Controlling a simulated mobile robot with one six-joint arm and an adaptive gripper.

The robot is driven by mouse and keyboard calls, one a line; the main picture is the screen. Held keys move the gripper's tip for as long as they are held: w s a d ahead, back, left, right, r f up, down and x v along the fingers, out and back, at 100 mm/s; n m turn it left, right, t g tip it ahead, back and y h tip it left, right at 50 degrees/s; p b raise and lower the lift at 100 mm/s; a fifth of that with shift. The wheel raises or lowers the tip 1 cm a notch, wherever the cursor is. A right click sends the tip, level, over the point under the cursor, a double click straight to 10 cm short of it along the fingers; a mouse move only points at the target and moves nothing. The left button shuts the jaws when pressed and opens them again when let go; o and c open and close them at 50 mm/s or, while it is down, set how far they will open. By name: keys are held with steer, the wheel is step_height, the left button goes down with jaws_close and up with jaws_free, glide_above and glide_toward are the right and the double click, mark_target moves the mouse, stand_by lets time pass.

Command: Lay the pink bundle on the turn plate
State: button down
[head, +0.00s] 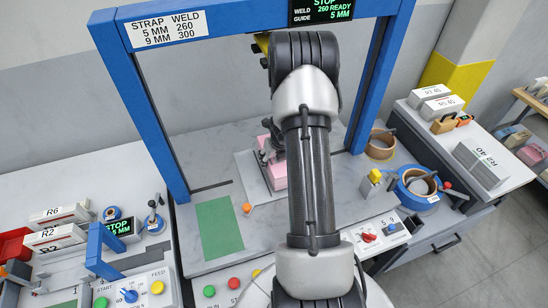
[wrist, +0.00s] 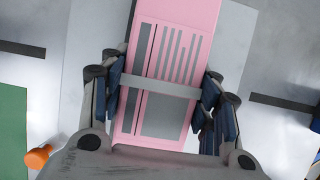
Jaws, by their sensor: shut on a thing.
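The pink bundle (wrist: 178,40) has grey printed bars and a pale strap around it. My gripper (wrist: 161,88) is shut on its two long sides in the wrist view. In the head view the bundle (head: 278,178) shows partly beside my arm, under the blue frame. A light grey square plate (head: 246,163), which looks like the turn plate, lies beneath it. In the wrist view the plate (wrist: 82,45) extends on both sides of the bundle. I cannot tell whether the bundle touches it. My gripper (head: 268,152) is mostly hidden by my arm in the head view.
A blue frame (head: 136,110) arches over the grey bench. A green mat (head: 219,227) and an orange knob (head: 247,208) lie left of the plate. Tape rolls (head: 380,146) stand at right. A control panel (head: 372,236) is at the front right.

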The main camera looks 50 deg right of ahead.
steer(key=shift+f+b, duration=0.4)
steer(key=c, duration=0.8)
jaws_free()
steer(key=shift+c, duration=0.2)
steer(key=o, duration=0.4)
steer(key=shift+c, duration=0.2)
steer(key=shift+a+f, duration=0.1)
steer(key=shift+s+r, duration=0.1)
steer(key=shift+r, duration=0.3)
steer(key=v, duration=1.1)
steer(key=shift+s+r, duration=0.1)
steer(key=shift+r, duration=0.1)
